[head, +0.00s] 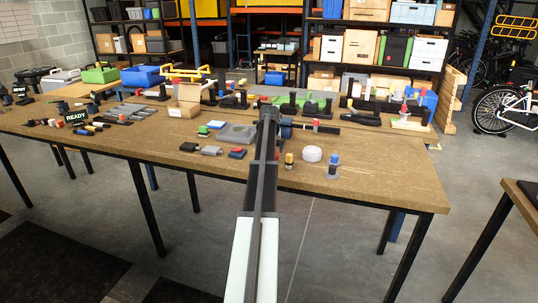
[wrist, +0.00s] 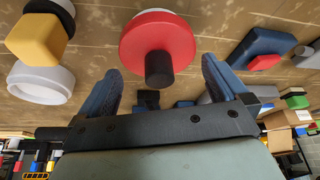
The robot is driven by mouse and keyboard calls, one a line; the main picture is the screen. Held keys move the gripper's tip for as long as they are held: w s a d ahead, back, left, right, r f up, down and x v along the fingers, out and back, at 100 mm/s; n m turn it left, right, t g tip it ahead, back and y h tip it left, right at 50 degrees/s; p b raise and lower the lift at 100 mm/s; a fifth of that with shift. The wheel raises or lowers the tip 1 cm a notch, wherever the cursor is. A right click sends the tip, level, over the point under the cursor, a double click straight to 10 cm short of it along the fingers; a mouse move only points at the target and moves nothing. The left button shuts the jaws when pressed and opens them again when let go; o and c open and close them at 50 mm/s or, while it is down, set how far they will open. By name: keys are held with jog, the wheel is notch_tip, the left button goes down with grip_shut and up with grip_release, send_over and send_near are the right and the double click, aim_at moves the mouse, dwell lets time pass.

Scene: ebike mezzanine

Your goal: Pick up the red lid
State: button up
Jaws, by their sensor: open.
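The red lid (wrist: 170,28) is a round red disc with a black cylindrical knob (wrist: 159,68), near the top middle of the wrist view. It sits above a pale round part, partly cut off by the frame's edge. My gripper (wrist: 160,66) is open, with one blue finger on each side of the knob. I see gaps between the knob and both fingers, and nothing is held. In the head view my own arm covers the middle of the table, and I cannot make out the lid there.
A yellow part with a black band (wrist: 38,42) and a pale ring (wrist: 40,82) lie left of the lid in the wrist view; a blue block (wrist: 262,46) with red on it lies right. The wooden table (head: 390,180) has clear room at its front right.

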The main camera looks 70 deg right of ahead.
jog(key=shift+d+f, duration=0.1)
jog(key=shift+f, duration=0.2)
jog(key=c, duration=0.8)
jog(key=shift+o, duration=0.2)
